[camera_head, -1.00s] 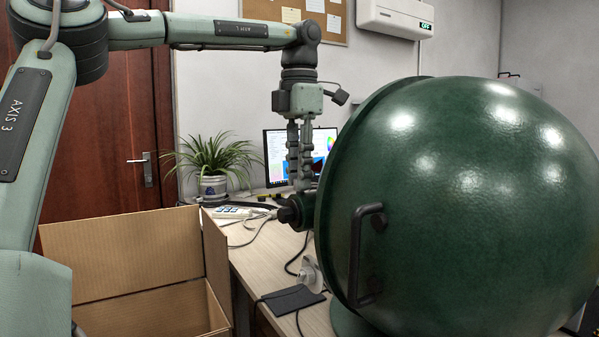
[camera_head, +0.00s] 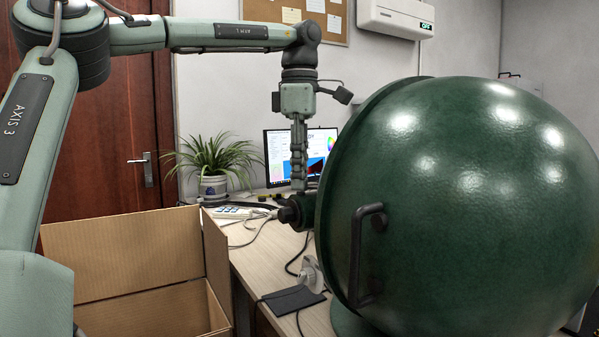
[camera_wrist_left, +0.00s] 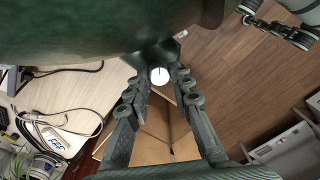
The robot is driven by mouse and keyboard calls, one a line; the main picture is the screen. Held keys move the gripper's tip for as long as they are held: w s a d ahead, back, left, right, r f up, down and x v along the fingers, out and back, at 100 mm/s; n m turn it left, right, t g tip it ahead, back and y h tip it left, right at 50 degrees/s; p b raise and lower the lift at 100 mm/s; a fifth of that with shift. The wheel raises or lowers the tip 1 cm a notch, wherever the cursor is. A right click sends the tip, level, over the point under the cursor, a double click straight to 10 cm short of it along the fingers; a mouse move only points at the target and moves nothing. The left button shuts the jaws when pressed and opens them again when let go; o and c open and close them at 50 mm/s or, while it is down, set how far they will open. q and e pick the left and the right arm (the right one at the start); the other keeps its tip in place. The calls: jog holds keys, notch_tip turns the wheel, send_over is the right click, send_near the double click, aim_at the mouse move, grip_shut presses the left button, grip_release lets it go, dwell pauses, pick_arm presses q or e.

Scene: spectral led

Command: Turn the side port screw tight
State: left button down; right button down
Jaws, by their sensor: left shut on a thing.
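The large dark green sphere (camera_head: 460,200) stands on the desk, with the side port (camera_head: 297,207) sticking out to the left from its rim. My left gripper (camera_head: 299,188) points straight down at the port, with one finger hiding the other. In the left wrist view the gripper (camera_wrist_left: 159,80) has its fingertips at both sides of a small white round screw head (camera_wrist_left: 159,76) with a dark mark, just below the port. It is shut on this screw. Jointed dark parts at the top right of that view look like my right gripper (camera_wrist_left: 277,28); its jaws are unclear.
An open cardboard box (camera_head: 140,255) stands left of the desk (camera_head: 255,265). A potted plant (camera_head: 213,165), a monitor (camera_head: 285,150) and loose cables lie behind the port. A black handle (camera_head: 368,255) sticks out from the sphere. Air left of the port is free.

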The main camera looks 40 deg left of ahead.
dwell(0.4)
pick_arm(q)
jog(key=c, duration=1.6)
grip_release()
notch_tip(320, 180, up, 12)
